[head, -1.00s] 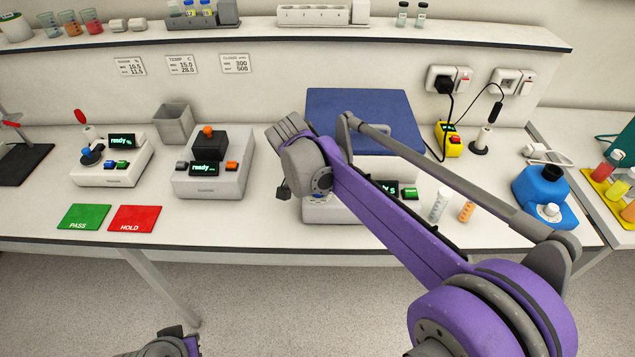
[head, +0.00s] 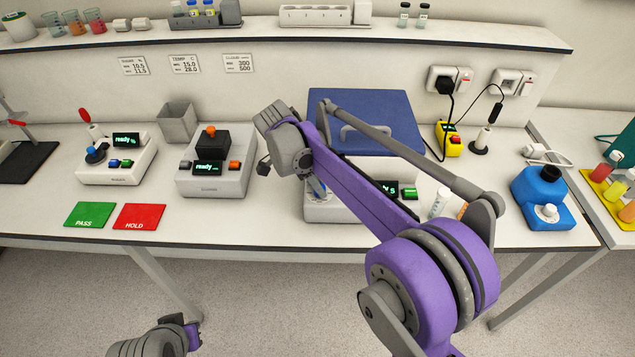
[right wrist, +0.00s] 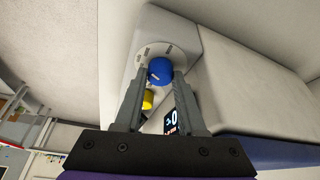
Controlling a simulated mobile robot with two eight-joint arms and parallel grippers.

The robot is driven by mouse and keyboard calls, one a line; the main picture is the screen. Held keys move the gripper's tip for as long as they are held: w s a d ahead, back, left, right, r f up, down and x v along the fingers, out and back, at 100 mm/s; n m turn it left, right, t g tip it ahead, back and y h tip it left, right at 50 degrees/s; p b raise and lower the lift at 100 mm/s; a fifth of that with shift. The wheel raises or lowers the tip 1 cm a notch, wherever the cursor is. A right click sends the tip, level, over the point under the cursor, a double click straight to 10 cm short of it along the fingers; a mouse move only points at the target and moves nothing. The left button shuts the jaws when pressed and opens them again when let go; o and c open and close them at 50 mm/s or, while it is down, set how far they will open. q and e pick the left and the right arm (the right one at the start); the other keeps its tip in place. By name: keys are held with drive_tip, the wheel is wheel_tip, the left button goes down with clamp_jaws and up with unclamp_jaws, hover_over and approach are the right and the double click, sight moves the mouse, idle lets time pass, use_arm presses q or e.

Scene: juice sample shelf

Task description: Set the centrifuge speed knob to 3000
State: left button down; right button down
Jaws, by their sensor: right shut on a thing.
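The centrifuge (head: 335,207) is the light grey machine with a blue lid (head: 400,105) at the middle of the bench. My purple right arm crosses in front and hides part of its front panel. In the right wrist view, the blue speed knob (right wrist: 160,66) sits on a pale round dial plate with dark marks. My right gripper (right wrist: 160,74) has its fingers on both sides of the knob, shut on it. A yellow part (right wrist: 148,99) and a dark display (right wrist: 172,122) show below the knob. My left gripper (head: 178,337) is at the bottom edge, away from the bench; its jaws are unclear.
A grey device with a dark block (head: 212,180) and a smaller white device (head: 118,165) stand left of the centrifuge. Green (head: 88,214) and red (head: 139,216) mats lie in front.

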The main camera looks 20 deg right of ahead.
idle(0.5)
drive_tip(key=c, duration=0.5)
unclamp_jaws()
